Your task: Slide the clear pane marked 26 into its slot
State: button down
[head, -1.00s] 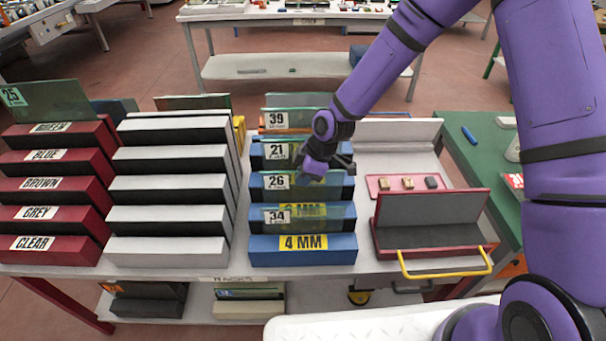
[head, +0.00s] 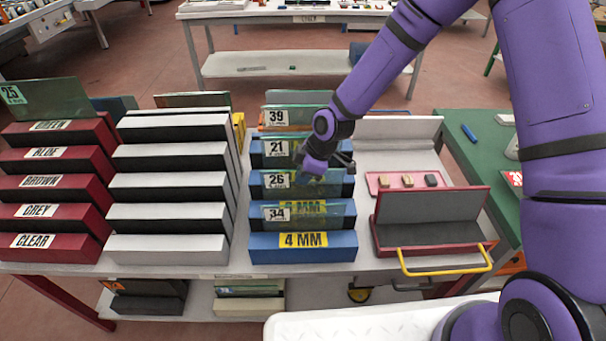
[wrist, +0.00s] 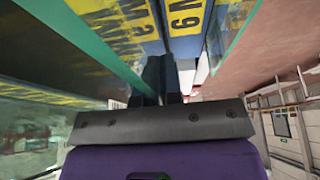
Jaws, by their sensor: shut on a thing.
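The clear pane marked 26 (head: 305,185) stands upright in the head view, over the blue 4 MM rack (head: 285,250), between the panes marked 21 (head: 278,150) and 34 (head: 275,215). My gripper (head: 312,174) is shut on its top edge towards the right. In the wrist view the fingers (wrist: 162,82) close on a green-edged pane (wrist: 105,45). Yellow thickness labels show beyond it. Whether the pane's lower edge is inside a slot is hidden.
Pane 39 (head: 277,118) stands at the rack's back. White stepped racks (head: 168,220) and a red colour-labelled rack (head: 50,250) with pane 25 (head: 45,100) lie left. A red open box with yellow handle (head: 445,268) stands right.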

jog(key=shift+f, duration=0.1)
jog(key=c, duration=1.2)
grip_release()
jog(key=v, duration=1)
jog(key=shift+d+r, duration=0.1)
jog(key=shift+r, duration=0.25)
jog(key=shift+d, duration=0.1)
